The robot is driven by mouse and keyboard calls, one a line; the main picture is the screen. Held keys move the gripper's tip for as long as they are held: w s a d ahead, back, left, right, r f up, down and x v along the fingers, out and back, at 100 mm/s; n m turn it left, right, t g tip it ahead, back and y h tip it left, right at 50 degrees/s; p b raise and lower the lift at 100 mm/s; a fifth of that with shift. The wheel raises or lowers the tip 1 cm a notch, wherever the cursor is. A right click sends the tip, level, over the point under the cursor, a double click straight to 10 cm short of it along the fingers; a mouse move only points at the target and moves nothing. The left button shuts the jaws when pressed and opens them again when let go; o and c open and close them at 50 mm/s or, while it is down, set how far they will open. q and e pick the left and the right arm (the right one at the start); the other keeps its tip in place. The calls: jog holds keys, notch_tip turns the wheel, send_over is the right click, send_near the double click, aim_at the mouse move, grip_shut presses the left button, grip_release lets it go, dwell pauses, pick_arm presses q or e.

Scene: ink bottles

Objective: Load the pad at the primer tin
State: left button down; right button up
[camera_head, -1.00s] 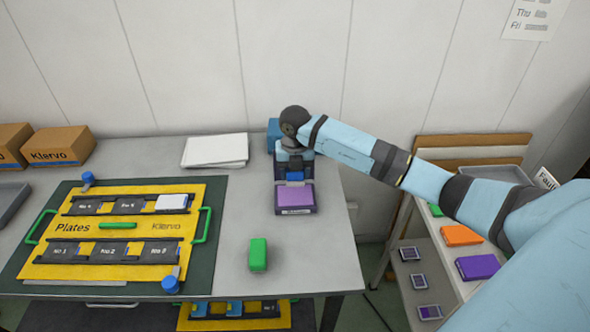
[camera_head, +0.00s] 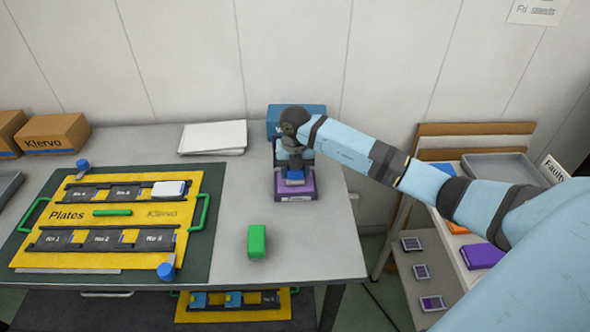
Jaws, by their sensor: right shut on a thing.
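My right gripper (camera_head: 294,176) reaches down at the back right of the grey table, shut on a small blue block (camera_head: 295,175). The block is over the open purple top of a low, dark-edged tin (camera_head: 307,189) with a white label on its front. This is probably the primer tin. The arm and gripper hide the tin's back and middle. I cannot tell whether the block touches the purple surface. My left gripper is not in view.
A blue box (camera_head: 315,112) stands close behind the gripper. A green block (camera_head: 257,242) sits in front of the tin. A yellow plates tray (camera_head: 60,252) is on the left, papers (camera_head: 213,137) behind. A shelf with a grey tray (camera_head: 500,167) is at right.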

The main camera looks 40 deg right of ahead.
jog(key=shift+f+b, duration=0.3)
jog(key=shift+f, duration=0.2)
dwell(0.6)
dwell(0.9)
jog(key=shift+r+p, duration=2.6)
jog(key=shift+r, duration=0.9)
